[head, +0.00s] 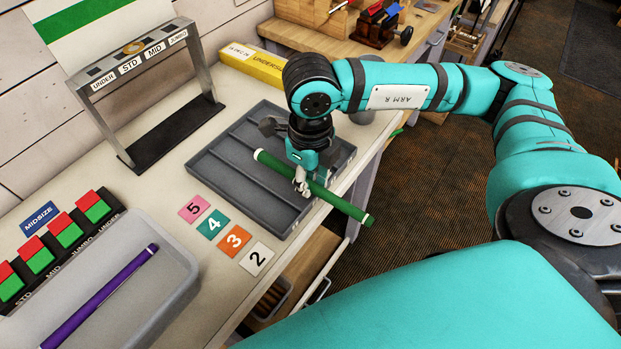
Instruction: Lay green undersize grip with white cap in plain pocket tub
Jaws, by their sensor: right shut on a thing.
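The grip appears to be above the tray, though contact is unclear. A plain grey tub (186,267) at lower left holds a purple grip (98,298). My left gripper is not in view.
A metal gauge stand (168,137) stands behind left. A yellow box (252,65) lies behind the tray. Red and green blocks (67,230) line the tub's back. An open drawer (300,275) is below.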

